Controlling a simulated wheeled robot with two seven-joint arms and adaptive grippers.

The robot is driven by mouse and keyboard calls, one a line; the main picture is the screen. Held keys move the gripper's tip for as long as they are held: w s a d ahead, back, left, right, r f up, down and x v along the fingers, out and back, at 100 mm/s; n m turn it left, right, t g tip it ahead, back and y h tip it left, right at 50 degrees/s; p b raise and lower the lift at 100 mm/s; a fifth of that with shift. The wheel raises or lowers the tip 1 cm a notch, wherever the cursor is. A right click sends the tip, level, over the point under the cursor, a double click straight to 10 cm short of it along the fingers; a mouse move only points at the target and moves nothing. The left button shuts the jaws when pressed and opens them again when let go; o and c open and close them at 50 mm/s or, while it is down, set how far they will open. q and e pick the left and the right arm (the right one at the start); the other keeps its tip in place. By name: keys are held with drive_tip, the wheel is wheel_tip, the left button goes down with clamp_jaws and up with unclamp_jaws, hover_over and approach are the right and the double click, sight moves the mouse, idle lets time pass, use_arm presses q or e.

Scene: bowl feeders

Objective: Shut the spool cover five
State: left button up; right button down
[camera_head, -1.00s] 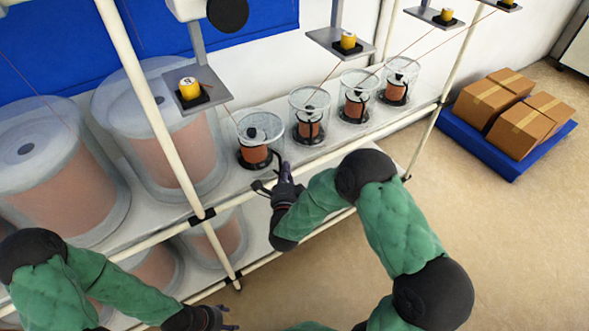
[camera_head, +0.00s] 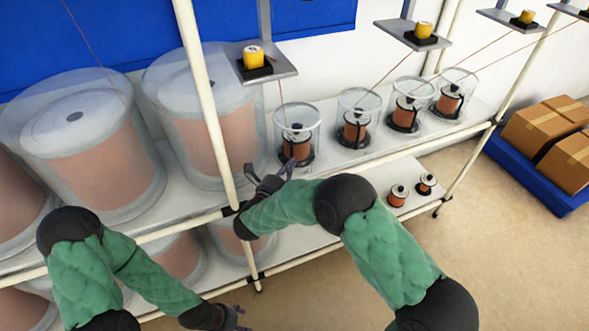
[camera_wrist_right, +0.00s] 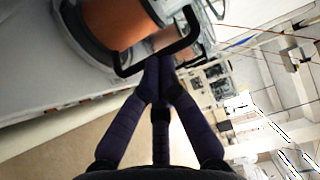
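The spools have clear covers with black handles. The nearest small spool (camera_head: 296,148) sits on the shelf in a clear cover (camera_head: 310,112); I cannot tell which cover is five. My left gripper (camera_head: 238,317) is low at the bottom, open and away from the shelf.
More small covered spools (camera_head: 355,125) stand to the right, and large covered spools (camera_head: 85,150) to the left. A white post (camera_head: 212,110) rises beside my right gripper. Boxes (camera_head: 545,130) stand on a blue pallet.

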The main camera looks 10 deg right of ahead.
use_arm(q)
drive_tip(key=shift+w+a+f, duration=0.15)
drive_tip(key=shift+a+f, duration=0.05)
use_arm(e)
drive_tip(key=shift+w+a+r, duration=0.35)
drive_tip(key=shift+w+r, duration=0.15)
drive_tip(key=shift+w, duration=0.15)
use_arm(q)
drive_tip(key=shift+w, duration=0.15)
use_arm(e)
drive_tip(key=f+v, duration=0.1)
drive_tip(key=v, duration=1.1)
drive_tip(key=shift+s, duration=0.3)
drive_tip(key=shift+a, duration=0.1)
